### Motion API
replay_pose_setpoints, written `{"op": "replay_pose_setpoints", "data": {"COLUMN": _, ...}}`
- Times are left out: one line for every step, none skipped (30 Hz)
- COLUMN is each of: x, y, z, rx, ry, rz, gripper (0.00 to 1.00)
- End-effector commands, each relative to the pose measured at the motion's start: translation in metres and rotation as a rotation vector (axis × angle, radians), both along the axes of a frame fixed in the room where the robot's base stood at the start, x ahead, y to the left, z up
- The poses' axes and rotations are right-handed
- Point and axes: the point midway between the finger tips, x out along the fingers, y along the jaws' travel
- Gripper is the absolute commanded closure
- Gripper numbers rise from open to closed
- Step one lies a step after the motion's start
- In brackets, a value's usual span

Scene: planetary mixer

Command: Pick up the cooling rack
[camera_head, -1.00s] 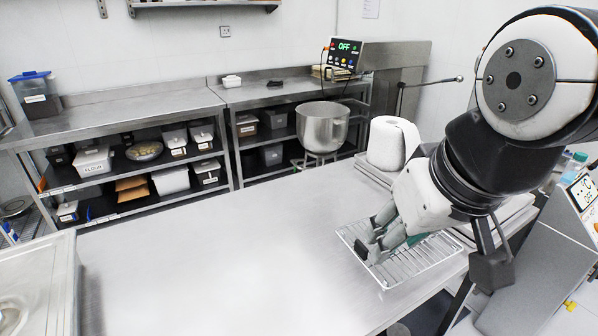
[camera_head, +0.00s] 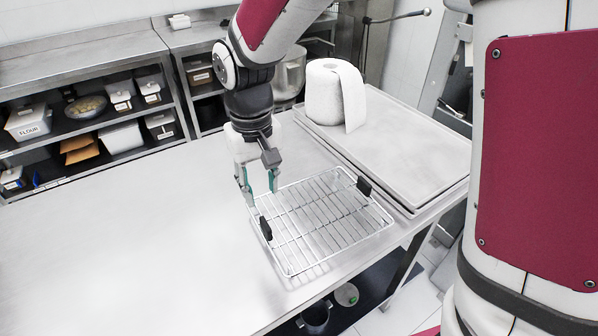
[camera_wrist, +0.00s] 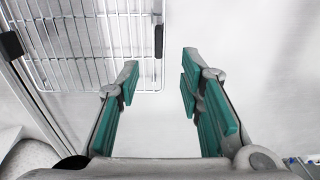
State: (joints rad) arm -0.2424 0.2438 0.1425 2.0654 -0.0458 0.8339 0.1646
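The wire cooling rack (camera_head: 335,228) lies flat near the right edge of the steel worktable. It has a black clip (camera_head: 265,228) on its left side and another (camera_head: 364,186) on its right side. My gripper (camera_head: 259,194) points down by the rack's far left corner. It is open and empty, with teal-padded fingers apart. In the wrist view, the rack (camera_wrist: 80,45) fills the upper left, and its edge with a black clip (camera_wrist: 158,40) lies ahead of the gap between my fingertips (camera_wrist: 160,72). Whether a fingertip touches the rack cannot be told.
Stacked metal trays (camera_head: 410,150) lie beside the rack, with a paper roll (camera_head: 335,95) on their far end. The mixer bowl (camera_head: 290,75) is partly hidden behind my arm. The worktable's left part (camera_head: 120,260) is clear.

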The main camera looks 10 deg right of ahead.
Motion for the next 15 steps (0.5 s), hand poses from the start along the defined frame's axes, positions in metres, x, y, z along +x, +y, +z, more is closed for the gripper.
{"op": "replay_pose_setpoints", "data": {"x": -0.001, "y": 0.000, "z": -0.008, "rx": -0.002, "ry": 0.007, "rz": 0.000, "gripper": 0.66}}
{"op": "replay_pose_setpoints", "data": {"x": -0.001, "y": 0.000, "z": -0.013, "rx": -0.001, "ry": 0.006, "rz": 0.000, "gripper": 0.66}}
{"op": "replay_pose_setpoints", "data": {"x": -0.001, "y": -0.001, "z": -0.020, "rx": -0.003, "ry": 0.007, "rz": 0.001, "gripper": 0.66}}
{"op": "replay_pose_setpoints", "data": {"x": -0.002, "y": -0.001, "z": -0.026, "rx": -0.003, "ry": 0.008, "rz": 0.001, "gripper": 0.66}}
{"op": "replay_pose_setpoints", "data": {"x": -0.002, "y": -0.001, "z": -0.032, "rx": -0.003, "ry": 0.008, "rz": 0.001, "gripper": 0.66}}
{"op": "replay_pose_setpoints", "data": {"x": -0.001, "y": -0.001, "z": -0.040, "rx": -0.003, "ry": 0.008, "rz": 0.001, "gripper": 0.66}}
{"op": "replay_pose_setpoints", "data": {"x": -0.001, "y": -0.001, "z": -0.045, "rx": -0.003, "ry": 0.007, "rz": 0.001, "gripper": 0.66}}
{"op": "replay_pose_setpoints", "data": {"x": -0.001, "y": -0.001, "z": -0.051, "rx": -0.003, "ry": 0.007, "rz": 0.001, "gripper": 0.66}}
{"op": "replay_pose_setpoints", "data": {"x": -0.001, "y": -0.001, "z": -0.057, "rx": -0.003, "ry": 0.007, "rz": 0.001, "gripper": 0.66}}
{"op": "replay_pose_setpoints", "data": {"x": -0.001, "y": -0.001, "z": -0.062, "rx": -0.003, "ry": 0.007, "rz": 0.001, "gripper": 0.66}}
{"op": "replay_pose_setpoints", "data": {"x": -0.001, "y": 0.000, "z": -0.066, "rx": -0.002, "ry": 0.006, "rz": 0.001, "gripper": 0.66}}
{"op": "replay_pose_setpoints", "data": {"x": -0.001, "y": -0.001, "z": -0.071, "rx": -0.002, "ry": 0.006, "rz": 0.000, "gripper": 0.66}}
{"op": "replay_pose_setpoints", "data": {"x": -0.001, "y": 0.000, "z": -0.073, "rx": -0.002, "ry": 0.005, "rz": 0.000, "gripper": 0.66}}
{"op": "replay_pose_setpoints", "data": {"x": -0.001, "y": 0.000, "z": -0.076, "rx": -0.001, "ry": 0.003, "rz": 0.000, "gripper": 0.66}}
{"op": "replay_pose_setpoints", "data": {"x": 0.000, "y": 0.000, "z": -0.078, "rx": -0.001, "ry": 0.003, "rz": 0.000, "gripper": 0.66}}
